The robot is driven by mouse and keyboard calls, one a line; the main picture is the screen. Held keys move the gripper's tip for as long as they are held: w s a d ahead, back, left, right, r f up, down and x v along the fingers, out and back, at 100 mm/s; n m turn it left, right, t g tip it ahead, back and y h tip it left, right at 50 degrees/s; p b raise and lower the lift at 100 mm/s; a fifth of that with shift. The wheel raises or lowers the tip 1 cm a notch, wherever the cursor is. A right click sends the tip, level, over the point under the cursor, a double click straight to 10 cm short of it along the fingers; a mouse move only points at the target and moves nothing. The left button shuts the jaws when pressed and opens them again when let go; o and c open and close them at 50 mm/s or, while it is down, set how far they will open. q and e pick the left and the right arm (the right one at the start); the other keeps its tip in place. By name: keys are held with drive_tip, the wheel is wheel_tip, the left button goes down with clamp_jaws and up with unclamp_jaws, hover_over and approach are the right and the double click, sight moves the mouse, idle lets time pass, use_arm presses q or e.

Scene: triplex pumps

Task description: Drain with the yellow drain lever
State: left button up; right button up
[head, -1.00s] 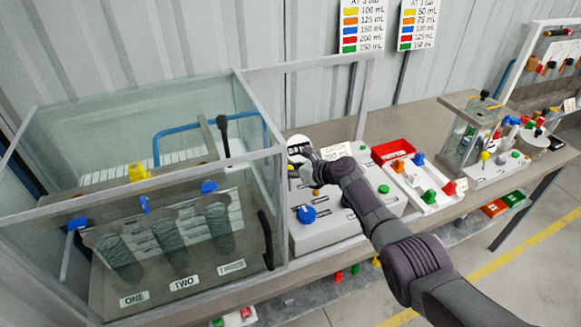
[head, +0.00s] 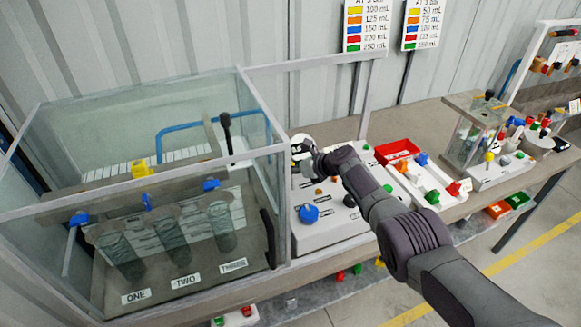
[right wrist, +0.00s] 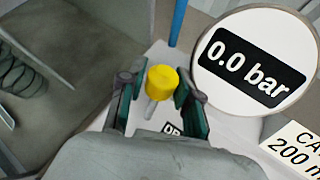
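The yellow drain lever (right wrist: 162,82) shows in the right wrist view as a round yellow knob on a short grey stem, above a pale panel. My right gripper (right wrist: 158,75) is open, with one dark finger on each side of the knob. Gaps show between the knob and both fingers. In the head view my right gripper (head: 302,153) is over the back left of the white control panel (head: 335,224), close to the glass tank, and largely hides the lever. My left gripper is not in view.
A round gauge (right wrist: 255,62) reading 0.0 bar stands right of the lever. The glass tank (head: 279,195) with cylinders ONE, TWO and THREE is close on the left. A blue knob (head: 309,214) sits on the panel's front. A red tray (head: 397,148) lies to the right.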

drive_tip(key=shift+o, duration=1.5)
drive_tip(key=shift+r, duration=0.1)
drive_tip(key=shift+w+d+r, duration=0.1)
drive_tip(key=shift+w+r, duration=0.05)
drive_tip(key=shift+d+r, duration=0.25)
drive_tip(key=shift+d, duration=0.1)
drive_tip(key=shift+s+f+v, duration=0.1)
drive_tip(key=shift+v, duration=0.55)
drive_tip(key=shift+s+f+v, duration=0.1)
drive_tip(key=shift+v, duration=0.55)
drive_tip(key=shift+s+a+v, duration=0.1)
drive_tip(key=shift+s+v, duration=0.05)
drive_tip(key=shift+v, duration=0.95)
drive_tip(key=shift+s+a+v, duration=0.15)
drive_tip(key=shift+v, duration=0.95)
